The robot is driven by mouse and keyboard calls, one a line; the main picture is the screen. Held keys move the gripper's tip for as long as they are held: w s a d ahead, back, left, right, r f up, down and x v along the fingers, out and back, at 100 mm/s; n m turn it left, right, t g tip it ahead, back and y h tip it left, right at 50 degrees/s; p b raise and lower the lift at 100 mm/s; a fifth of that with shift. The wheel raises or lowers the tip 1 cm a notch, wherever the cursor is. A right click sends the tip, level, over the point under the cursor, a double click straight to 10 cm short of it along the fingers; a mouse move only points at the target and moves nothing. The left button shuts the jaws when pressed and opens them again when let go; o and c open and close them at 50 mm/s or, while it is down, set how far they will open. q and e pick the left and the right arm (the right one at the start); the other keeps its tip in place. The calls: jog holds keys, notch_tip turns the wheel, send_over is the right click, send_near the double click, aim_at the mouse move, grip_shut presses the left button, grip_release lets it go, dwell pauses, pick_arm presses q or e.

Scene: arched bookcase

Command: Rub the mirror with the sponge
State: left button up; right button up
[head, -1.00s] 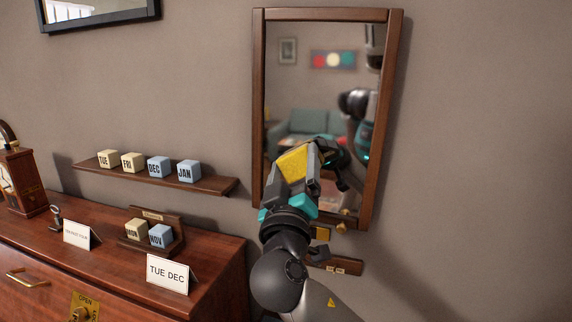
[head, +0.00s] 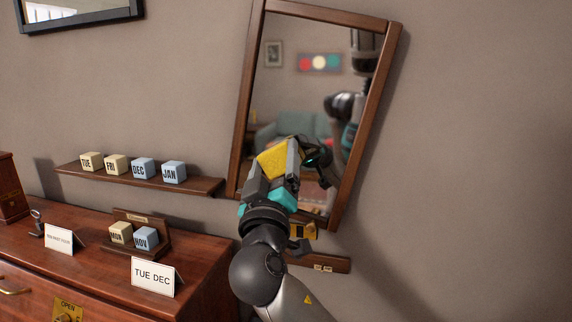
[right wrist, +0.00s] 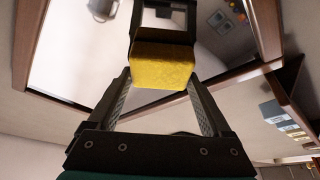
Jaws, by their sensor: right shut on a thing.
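The wood-framed mirror (head: 300,100) hangs on the grey wall and is tilted, its top leaning to the right. My right gripper (head: 275,170) is shut on the yellow sponge (head: 272,158) in front of the lower part of the mirror. In the right wrist view the sponge (right wrist: 163,66) sits between the two fingers, with the mirror glass (right wrist: 85,60) behind it. The sponge is at or very close to the glass; firm contact is hard to tell. My left gripper is not in view.
A wall shelf (head: 140,185) with several lettered cubes is at left. Below it a wooden cabinet (head: 85,258) carries a cube holder, a key and cards, one reading TUE DEC (head: 153,277). A small ledge (head: 330,264) is under the mirror. The wall at right is clear.

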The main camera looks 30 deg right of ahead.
jog(key=shift+w+a+f, duration=0.15)
jog(key=shift+w, duration=0.1)
jog(key=shift+s+a+f, duration=0.15)
jog(key=shift+s+a, duration=0.15)
jog(key=shift+a, duration=0.25)
jog(key=shift+s+a, duration=1.6)
jog(key=shift+a, duration=0.05)
jog(key=shift+s+a+r+b, duration=0.2)
jog(key=shift+s+a+b, duration=0.1)
jog(key=shift+s+a, duration=0.8)
jog(key=shift+w, duration=0.15)
